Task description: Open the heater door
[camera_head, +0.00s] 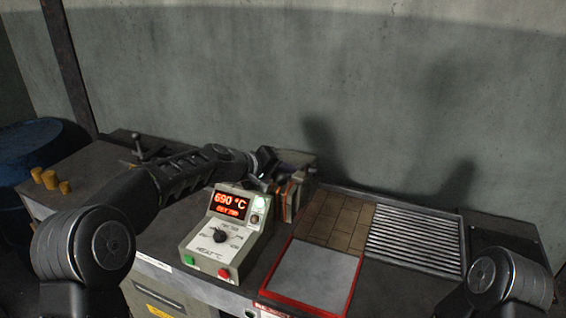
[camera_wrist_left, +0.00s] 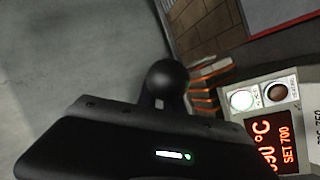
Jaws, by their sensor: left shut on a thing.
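The heater (camera_head: 300,172) is a small unit behind the control box, with orange-glowing bars on its side. Those orange bars (camera_wrist_left: 202,100) also show in the left wrist view. My left gripper (camera_head: 264,163) is at the heater's left end, shut on what appears to be the door handle. A black round knob (camera_wrist_left: 166,80) stands just beyond the gripper's dark body in the left wrist view. The fingertips and most of the door are hidden, so I cannot tell how far the door is open. My right gripper is out of view.
The control box (camera_head: 222,238) reads 690 °C, set 700, and stands close in front of the heater. To the right are a brick-tiled surface (camera_head: 337,219), a slatted rack (camera_head: 415,240) and a red-framed plate (camera_head: 313,276). Yellow cylinders (camera_head: 49,179) stand at far left.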

